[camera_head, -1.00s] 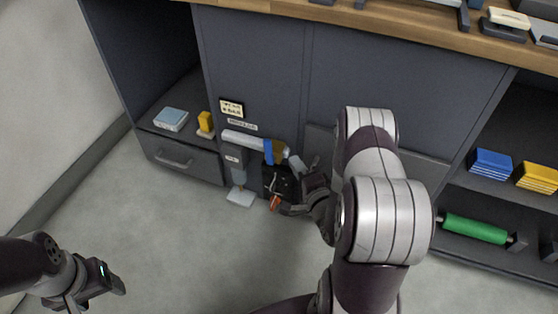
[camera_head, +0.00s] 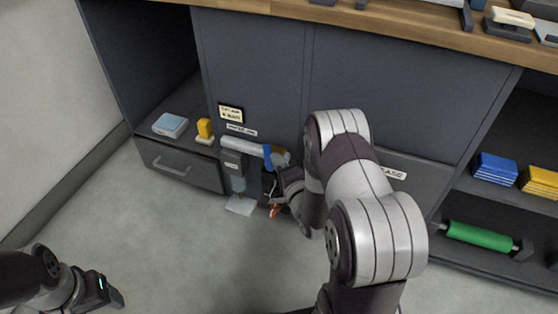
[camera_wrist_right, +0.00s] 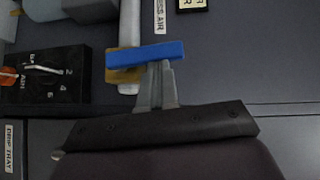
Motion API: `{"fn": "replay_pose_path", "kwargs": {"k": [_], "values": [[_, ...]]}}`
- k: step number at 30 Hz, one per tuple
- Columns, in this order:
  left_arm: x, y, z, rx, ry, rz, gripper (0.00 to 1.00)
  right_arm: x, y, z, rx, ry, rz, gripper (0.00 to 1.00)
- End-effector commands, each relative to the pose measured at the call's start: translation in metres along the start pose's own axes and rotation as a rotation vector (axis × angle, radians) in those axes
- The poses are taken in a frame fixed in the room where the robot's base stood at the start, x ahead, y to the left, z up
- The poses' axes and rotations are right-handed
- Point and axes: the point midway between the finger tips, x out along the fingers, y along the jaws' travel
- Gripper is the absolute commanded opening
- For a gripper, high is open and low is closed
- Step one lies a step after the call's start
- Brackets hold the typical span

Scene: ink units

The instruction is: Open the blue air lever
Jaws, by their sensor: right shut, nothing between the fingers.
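The blue air lever (camera_head: 267,157) lies crosswise to a pale pipe (camera_head: 241,146) on the lower front of the grey cabinet. In the right wrist view the lever (camera_wrist_right: 146,53) is a flat blue bar across the pipe (camera_wrist_right: 130,40), with a tan fitting behind it. My right gripper (camera_wrist_right: 155,68) is shut and empty, its fingertips right at the lever's edge; I cannot tell if they touch. In the head view this gripper (camera_head: 283,177) is partly hidden by its arm. My left gripper (camera_head: 112,297) is at the lower left, far from the lever; its jaw state is unclear.
A black gauge panel (camera_wrist_right: 45,85) with a pale pointer sits beside the pipe. An orange-red part (camera_head: 274,211) hangs below it. Small labels (camera_head: 231,113) are above the pipe. A shelf (camera_head: 190,133) holds a blue box and a yellow item. The floor in front is clear.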

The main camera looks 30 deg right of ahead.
Motion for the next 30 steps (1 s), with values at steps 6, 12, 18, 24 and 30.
{"fn": "replay_pose_path", "kwargs": {"k": [6,12,18,24,30], "values": [[-0.010,0.000,-0.001,0.000,0.000,0.000,0.66,0.001,-0.004,0.001,-0.027,0.001,0.026,0.00],[-0.017,0.000,-0.002,0.000,0.000,0.000,0.66,0.003,-0.006,0.003,-0.050,0.000,0.049,0.00],[-0.036,0.000,-0.004,0.000,0.000,0.000,0.66,0.005,-0.012,0.006,-0.101,-0.001,0.103,0.00],[-0.067,0.000,-0.008,0.000,0.000,0.000,0.66,0.012,-0.020,0.013,-0.206,-0.003,0.206,0.00],[-0.097,0.000,-0.012,0.000,0.000,0.000,0.66,0.021,-0.022,0.022,-0.341,-0.003,0.341,0.00]]}}
